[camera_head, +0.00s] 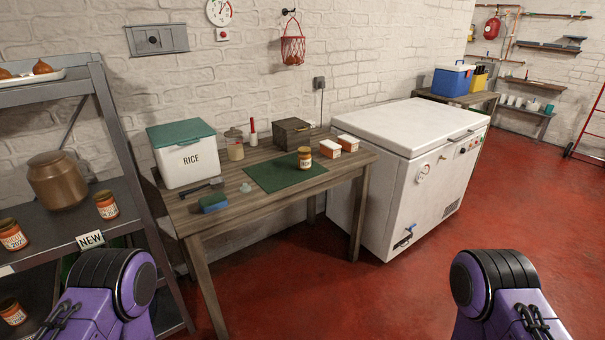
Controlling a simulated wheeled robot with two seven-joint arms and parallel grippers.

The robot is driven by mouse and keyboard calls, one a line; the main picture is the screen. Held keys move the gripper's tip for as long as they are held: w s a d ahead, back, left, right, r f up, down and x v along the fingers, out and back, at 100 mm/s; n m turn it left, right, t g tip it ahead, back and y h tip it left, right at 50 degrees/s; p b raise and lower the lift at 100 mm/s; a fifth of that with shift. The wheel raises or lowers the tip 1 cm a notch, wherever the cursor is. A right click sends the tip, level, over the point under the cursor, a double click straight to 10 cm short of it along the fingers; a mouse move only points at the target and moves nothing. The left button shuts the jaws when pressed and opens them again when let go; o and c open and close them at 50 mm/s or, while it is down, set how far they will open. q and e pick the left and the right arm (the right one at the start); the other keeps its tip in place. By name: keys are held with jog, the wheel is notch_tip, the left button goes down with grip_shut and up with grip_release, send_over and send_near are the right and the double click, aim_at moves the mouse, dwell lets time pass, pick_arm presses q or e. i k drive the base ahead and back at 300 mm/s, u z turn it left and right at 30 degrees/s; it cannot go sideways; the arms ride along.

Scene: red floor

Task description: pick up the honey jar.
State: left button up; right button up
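A small jar with an amber body, pale label and dark lid (305,157) stands upright on the green mat (262,176) on the wooden table. Similar jars with orange-red labels stand on the shelf at left, one beside the brown pot (107,206) and another at the left edge (12,236). A third is on the lower shelf (12,312). Their labels are too small to read surely, so I cannot tell which one holds honey. Purple and black parts of my two arms show at the bottom. Both of my grippers are out of view.
The wooden table (243,207) also holds a white RICE bin (190,160), a blue sponge (214,203), a lidded jar (235,150), a dark box (291,134) and two small cartons. A white chest freezer (400,180) adjoins its right side. Red floor (340,300) is clear in front.

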aim_at(304, 161)
jog(key=z, duration=0.6)
jog(key=i, duration=0.55)
jog(key=z, duration=0.65)
jog(key=i, duration=1.6)
jog(key=u, duration=0.7)
